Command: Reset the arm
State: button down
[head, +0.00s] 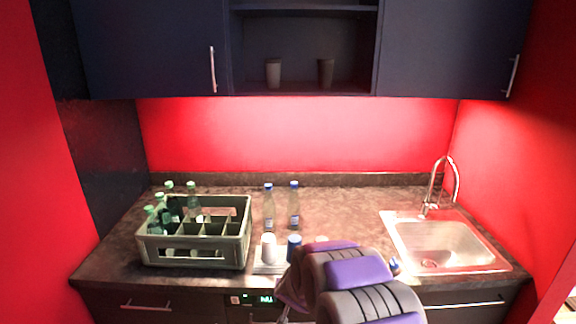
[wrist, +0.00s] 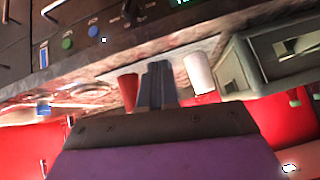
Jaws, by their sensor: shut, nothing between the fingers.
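In the wrist view, which is turned over, my gripper (wrist: 157,66) shows as two dark grey fingers held together, with nothing between them. A red cup (wrist: 128,92) and a white cup (wrist: 198,72) appear on either side of the fingers, apart from them as far as I can tell. In the head view, my purple and grey arm fills the lower middle right and hides the fingers. The white cup (head: 268,249) and a dark blue cup (head: 294,247) stand on a pale tray (head: 268,268) by the counter's front edge.
A grey crate (head: 242,245) with several green-capped bottles stands at left. Two blue-capped bottles (head: 268,210) (head: 294,208) stand behind the cups. A sink (head: 440,245) with a tap is at right. Cabinets (head: 150,45) hang above.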

jog(key=s+d+r+n+g+y, duration=0.1)
jog(key=s+r+g, duration=0.1)
jog(key=s+r, duration=0.6)
jog(key=s+d+r+n+g+y, duration=0.1)
jog(key=s+r+g, duration=0.25)
jog(key=s, duration=0.85)
jog(key=s+d+r+g+h, duration=0.1)
jog(key=s+d, duration=0.3)
jog(key=s, duration=0.5)
jog(key=s+d+r+g+h, duration=0.1)
jog(key=s+d+r+g, duration=0.1)
jog(key=s, duration=0.8)
jog(key=s+d+r+g, duration=0.1)
jog(key=s+d, duration=0.4)
jog(key=s, duration=0.5)
jog(key=shift+d+r+m+g+h, duration=0.3)
jog(key=shift+g+h, duration=0.05)
jog(key=shift+h, duration=0.05)
